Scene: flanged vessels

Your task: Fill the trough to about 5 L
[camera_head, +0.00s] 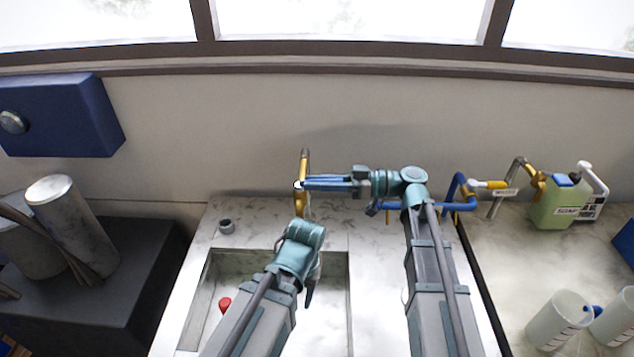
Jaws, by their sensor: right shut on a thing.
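The trough (205,305) is a rectangular basin sunk in a pale marbled counter; my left arm covers much of it. I cannot make out a water level in it. A brass tap (304,160) stands behind its back edge. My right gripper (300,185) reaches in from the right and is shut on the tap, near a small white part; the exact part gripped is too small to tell. My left gripper (309,292) hangs over the trough, pointing down, mostly hidden by its own wrist. A red thing (224,304) shows inside the trough at the left.
A second tap with blue and yellow parts (515,172), a green labelled jug (561,203) and clear measuring beakers (557,318) are on the right counter. A small grey cup-like piece (226,226) sits behind the trough. Metal cylinders (72,220) stand on a dark block at left.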

